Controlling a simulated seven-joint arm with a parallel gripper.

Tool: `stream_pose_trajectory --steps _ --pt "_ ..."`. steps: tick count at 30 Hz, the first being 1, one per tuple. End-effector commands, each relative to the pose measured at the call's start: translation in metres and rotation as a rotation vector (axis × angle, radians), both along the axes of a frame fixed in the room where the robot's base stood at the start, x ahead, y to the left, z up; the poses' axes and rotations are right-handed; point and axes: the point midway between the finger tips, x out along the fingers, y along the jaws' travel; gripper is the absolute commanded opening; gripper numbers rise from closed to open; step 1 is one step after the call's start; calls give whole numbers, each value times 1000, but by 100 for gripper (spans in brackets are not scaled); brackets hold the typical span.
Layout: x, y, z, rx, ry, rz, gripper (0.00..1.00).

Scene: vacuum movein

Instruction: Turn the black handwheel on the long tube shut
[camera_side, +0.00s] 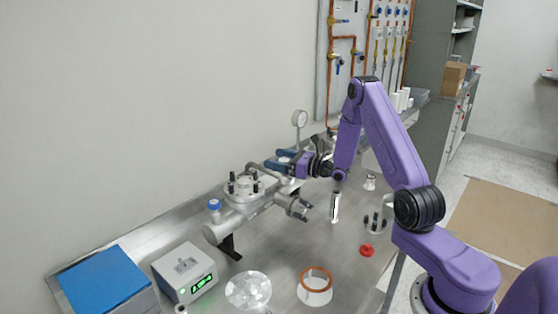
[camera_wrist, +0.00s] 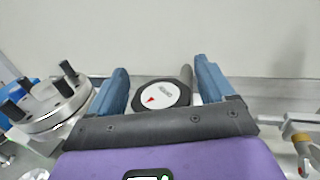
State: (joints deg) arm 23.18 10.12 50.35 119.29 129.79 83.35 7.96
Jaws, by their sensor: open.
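The black handwheel (camera_wrist: 160,98) shows in the wrist view, with a white round face that carries a red triangle and small lettering. My gripper (camera_wrist: 161,74) is open, with one blue finger on each side of the handwheel. I see a gap on the left; on the right the rim is close to the finger, and I cannot tell if they touch. In the side view my gripper (camera_side: 273,158) is at the far end of the long metal tube (camera_side: 238,218), where its fingers and wrist hide most of the handwheel.
A bolted flange (camera_side: 243,186) with black studs rises from the tube, left of my gripper; it also shows in the wrist view (camera_wrist: 52,100). A grey box with green display (camera_side: 185,272) and a copper ring (camera_side: 316,279) lie in front.

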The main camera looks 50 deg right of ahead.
Motion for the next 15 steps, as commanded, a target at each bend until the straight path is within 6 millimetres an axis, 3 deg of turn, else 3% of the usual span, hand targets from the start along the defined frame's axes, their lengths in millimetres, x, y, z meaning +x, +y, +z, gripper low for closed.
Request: stream_pose_trajectory --steps 4,8,9,15 --pt "0 0 0 0 0 0 79" --pt "0 0 0 0 0 0 37" --pt "0 0 0 0 0 0 31" --pt "-1 0 0 1 1 -8 31"
